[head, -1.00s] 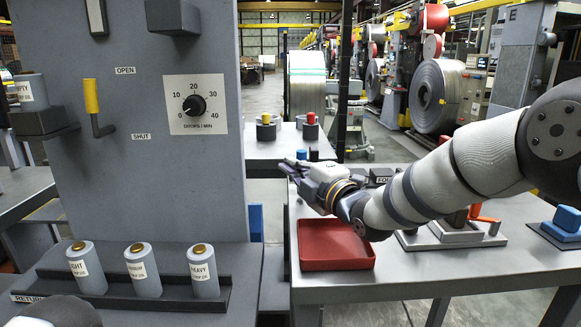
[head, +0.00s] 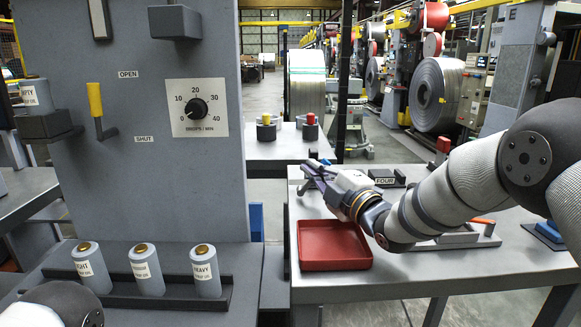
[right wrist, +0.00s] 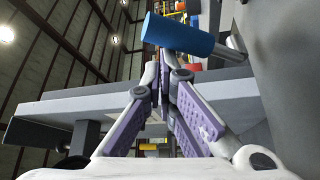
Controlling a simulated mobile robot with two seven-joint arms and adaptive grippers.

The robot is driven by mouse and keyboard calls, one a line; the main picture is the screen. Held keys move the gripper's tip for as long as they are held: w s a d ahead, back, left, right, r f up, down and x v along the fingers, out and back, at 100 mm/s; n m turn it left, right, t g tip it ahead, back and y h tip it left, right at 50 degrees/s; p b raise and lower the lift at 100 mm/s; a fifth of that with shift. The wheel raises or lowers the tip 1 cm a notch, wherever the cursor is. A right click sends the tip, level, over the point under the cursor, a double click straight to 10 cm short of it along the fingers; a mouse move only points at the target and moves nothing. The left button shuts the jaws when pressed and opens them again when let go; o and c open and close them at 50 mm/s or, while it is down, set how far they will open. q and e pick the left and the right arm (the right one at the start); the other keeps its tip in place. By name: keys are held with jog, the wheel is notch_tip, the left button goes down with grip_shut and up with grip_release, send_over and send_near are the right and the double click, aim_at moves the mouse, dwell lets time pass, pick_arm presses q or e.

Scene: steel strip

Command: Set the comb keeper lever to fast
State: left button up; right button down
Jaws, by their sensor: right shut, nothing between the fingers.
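A blue handle (head: 257,222) shows at the right edge of the grey panel, low down, partly hidden. In the right wrist view a blue cylindrical grip (right wrist: 178,35) on a grey rod lies just beyond my fingertips; it looks like the same handle. I cannot read any "fast" mark. My right gripper (head: 313,172) is above the back edge of the right table, right of the panel. Its purple-padded fingers (right wrist: 163,85) are shut and empty, and I see no clear contact with the blue grip. My left gripper is out of view.
A red tray (head: 333,250) lies on the right table below my right gripper. A yellow-handled lever (head: 96,105) and a dial (head: 196,108) are on the panel. Three labelled cylinders (head: 147,270) stand on a front rack.

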jog(key=shift+d+f, duration=0.35)
jog(key=shift+d, duration=0.4)
dwell(0.3)
notch_tip(320, 180, up, 10)
dwell(0.4)
jog(key=shift+f, duration=0.1)
